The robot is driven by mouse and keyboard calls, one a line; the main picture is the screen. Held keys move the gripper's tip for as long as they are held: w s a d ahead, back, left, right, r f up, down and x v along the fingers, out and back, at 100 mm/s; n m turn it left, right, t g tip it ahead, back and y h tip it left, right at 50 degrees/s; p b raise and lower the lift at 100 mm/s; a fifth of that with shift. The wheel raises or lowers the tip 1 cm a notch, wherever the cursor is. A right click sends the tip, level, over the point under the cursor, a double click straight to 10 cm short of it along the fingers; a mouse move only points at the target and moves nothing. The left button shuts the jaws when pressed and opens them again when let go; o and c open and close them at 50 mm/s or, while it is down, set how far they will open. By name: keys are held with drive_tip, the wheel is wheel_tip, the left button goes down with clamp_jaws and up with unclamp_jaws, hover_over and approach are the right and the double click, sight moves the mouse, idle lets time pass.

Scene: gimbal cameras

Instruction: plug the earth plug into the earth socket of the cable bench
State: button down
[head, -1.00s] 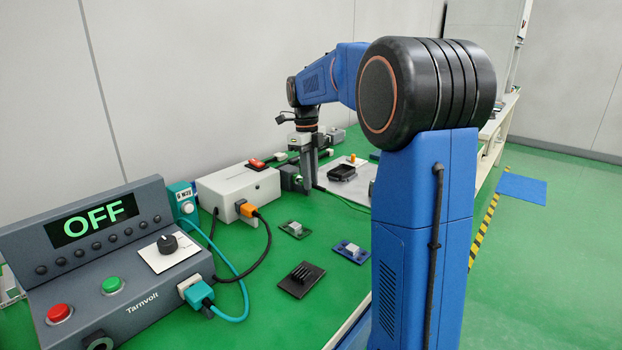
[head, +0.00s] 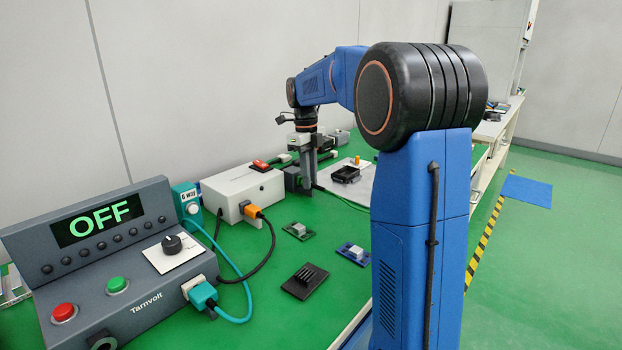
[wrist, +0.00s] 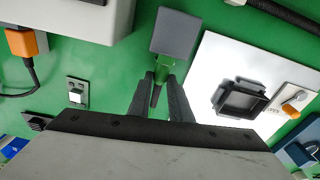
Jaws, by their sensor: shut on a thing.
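The green earth plug (wrist: 163,72) is between the fingers of my gripper (wrist: 162,82), which is shut on it. Its front end meets the near edge of a dark grey box (wrist: 177,32), which appears to be the earth socket. I cannot tell how deep the plug sits, because the socket opening is hidden. In the head view my gripper (head: 307,182) points down right beside the grey socket box (head: 292,177), and only a small green part of the plug shows there. A green cable (head: 335,196) runs right along the bench.
A white box (head: 238,190) with an orange plug (head: 252,212) stands left of the gripper. A white plate (wrist: 215,85) with a black tray (wrist: 240,98) lies to the right. Small blocks (head: 352,252) and the control console (head: 120,260) reading OFF are nearer.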

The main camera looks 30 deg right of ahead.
drive_tip(key=c, duration=1.5)
unclamp_jaws()
drive_tip(key=shift+c, duration=0.2)
wheel_tip(320, 180, up, 17)
drive_tip(key=w, duration=0.1)
drive_tip(key=shift+w+a+r, duration=0.15)
drive_tip(key=shift+w+a, duration=0.1)
drive_tip(key=shift+w, duration=0.05)
